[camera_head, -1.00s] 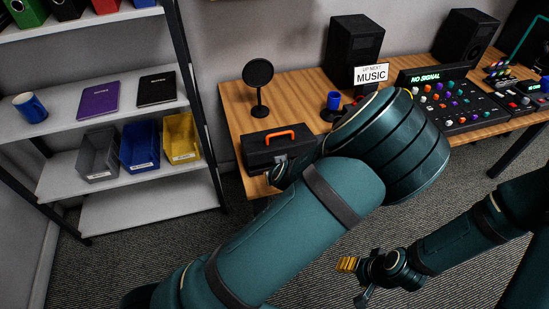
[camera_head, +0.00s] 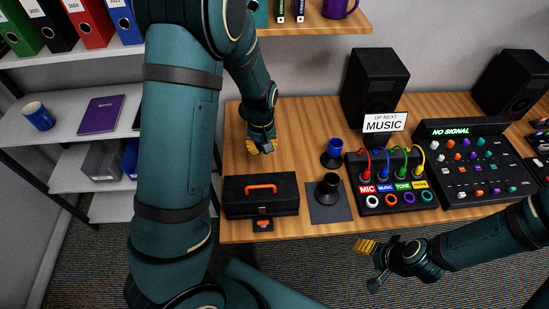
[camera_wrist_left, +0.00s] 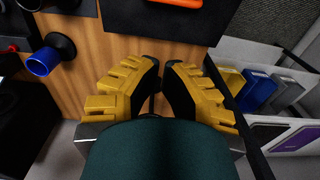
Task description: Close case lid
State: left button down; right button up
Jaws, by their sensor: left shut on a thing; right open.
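The black case (camera_head: 236,205) with an orange handle (camera_head: 262,188) sits near the table's front left. Its lid lies down flat on the body. An orange latch piece (camera_head: 263,225) sticks out at its front. In the left wrist view, part of the case (camera_wrist_left: 175,22) shows at the top. My left gripper (camera_head: 262,147) is behind the case, apart from it. In the wrist view its yellow fingers (camera_wrist_left: 160,75) are close together on a thin dark thing, mostly hidden; I cannot tell what it is. My right gripper (camera_head: 369,265) is open and empty before the table's front edge.
Further right are a socket box (camera_head: 410,203) with colored cables and a mixer (camera_head: 470,180). Bare wood (camera_head: 300,125) shows behind the case.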

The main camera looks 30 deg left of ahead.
pick_arm(q)
send_near(261, 187)
jog(key=w+a+f, duration=0.1)
jog(key=w+f, duration=0.2)
jog(key=w+a+f+b, duration=0.1)
jog(key=f, duration=0.1)
jog(key=shift+w+a+f, duration=0.2)
jog(key=shift+w+a, duration=0.1)
jog(key=shift+w, duration=0.05)
jog(key=shift+s+d+f, duration=0.3)
jog(key=shift+s+f, duration=0.2)
jog(key=shift+s+d+f, duration=0.3)
jog(key=shift+s+f, duration=0.15)
jog(key=shift+f, duration=0.05)
jog(key=shift+s+d+f, duration=0.15)
jog(key=shift+s+f, duration=0.1)
jog(key=shift+f, duration=0.05)
pick_arm(e)
jog(key=shift+w+f, duration=0.2)
jog(key=shift+w, duration=0.1)
